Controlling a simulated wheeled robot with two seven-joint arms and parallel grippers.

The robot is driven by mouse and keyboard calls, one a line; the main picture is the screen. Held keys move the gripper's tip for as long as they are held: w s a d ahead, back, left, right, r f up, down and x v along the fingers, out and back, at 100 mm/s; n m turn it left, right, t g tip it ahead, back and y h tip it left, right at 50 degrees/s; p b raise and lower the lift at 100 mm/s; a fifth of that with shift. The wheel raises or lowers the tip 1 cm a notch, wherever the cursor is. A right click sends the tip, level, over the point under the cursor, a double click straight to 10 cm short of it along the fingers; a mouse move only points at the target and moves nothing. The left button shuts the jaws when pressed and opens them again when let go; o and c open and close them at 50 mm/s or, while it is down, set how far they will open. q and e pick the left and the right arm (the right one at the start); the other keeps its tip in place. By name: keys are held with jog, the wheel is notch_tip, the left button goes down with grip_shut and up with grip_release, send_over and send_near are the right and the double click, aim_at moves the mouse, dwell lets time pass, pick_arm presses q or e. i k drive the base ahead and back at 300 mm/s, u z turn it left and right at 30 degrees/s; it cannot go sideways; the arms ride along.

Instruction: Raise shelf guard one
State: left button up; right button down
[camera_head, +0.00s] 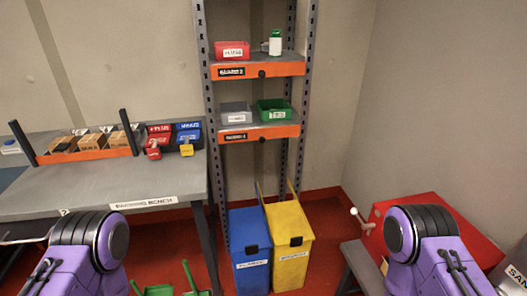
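A grey metal shelf rack stands in the middle with two shelves. Each shelf has an orange guard along its front edge with a small black label and a dark knob. The upper guard (290,69) and the lower guard (285,132) both lie against their shelf fronts. The label lettering is too small to read surely, so I cannot tell which is guard one. My purple and black arm parts show at the bottom left and bottom right, well below the shelves. Neither gripper's fingers are in view.
The upper shelf holds a red bin (232,50) and a green-white bottle (275,43). The lower holds a grey bin (236,114) and a green bin (273,110). Blue (249,255) and yellow (290,245) bins stand below. A workbench (110,195) is left; a red box (440,215) is right.

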aim_at(261, 134)
jog(key=u, duration=0.55)
jog(key=i, duration=1.05)
jog(key=u, duration=0.25)
